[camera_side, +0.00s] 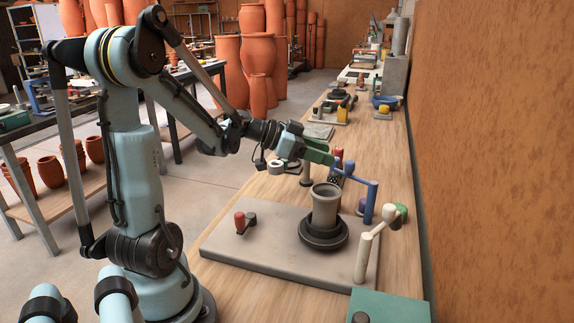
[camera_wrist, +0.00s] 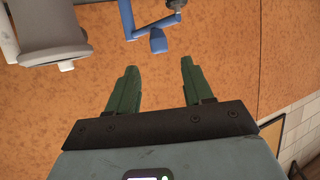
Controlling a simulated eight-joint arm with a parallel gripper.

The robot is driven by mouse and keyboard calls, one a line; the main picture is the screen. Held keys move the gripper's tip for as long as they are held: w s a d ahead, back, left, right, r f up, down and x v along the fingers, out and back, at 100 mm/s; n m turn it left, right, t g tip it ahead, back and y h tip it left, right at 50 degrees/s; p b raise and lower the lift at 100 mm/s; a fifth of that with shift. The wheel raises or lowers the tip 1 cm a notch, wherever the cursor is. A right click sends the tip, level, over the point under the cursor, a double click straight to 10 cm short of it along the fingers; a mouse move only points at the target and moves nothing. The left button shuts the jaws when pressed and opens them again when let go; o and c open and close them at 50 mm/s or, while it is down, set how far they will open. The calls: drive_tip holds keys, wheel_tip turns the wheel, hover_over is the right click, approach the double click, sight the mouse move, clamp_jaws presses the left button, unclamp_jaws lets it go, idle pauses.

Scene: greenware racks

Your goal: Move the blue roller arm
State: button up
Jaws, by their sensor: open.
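The blue roller arm (camera_side: 371,198) stands upright on the grey board, just right of the grey pot, with its upper bar reaching left toward my gripper. It also shows at the top of the wrist view (camera_wrist: 129,18), beyond the fingertips. My gripper (camera_side: 326,157) has green fingers and is near the blue arm's upper left end, above and behind the pot. In the wrist view the fingers (camera_wrist: 160,72) are spread apart with nothing between them. In the side view I cannot tell whether they touch the blue arm.
A grey pot (camera_side: 325,204) sits on a dark wheel (camera_side: 323,236) on the grey board (camera_side: 265,255). A white roller arm (camera_side: 364,256) stands at front right, a red-knobbed part (camera_side: 241,220) at left. A green block (camera_side: 390,307) is in front. The wall (camera_side: 490,150) borders the bench on the right.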

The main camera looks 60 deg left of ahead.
sight(347, 162)
drive_tip(key=x, duration=0.8)
drive_tip(key=shift+w+f, duration=0.1)
drive_tip(key=shift+f, duration=0.05)
clamp_jaws()
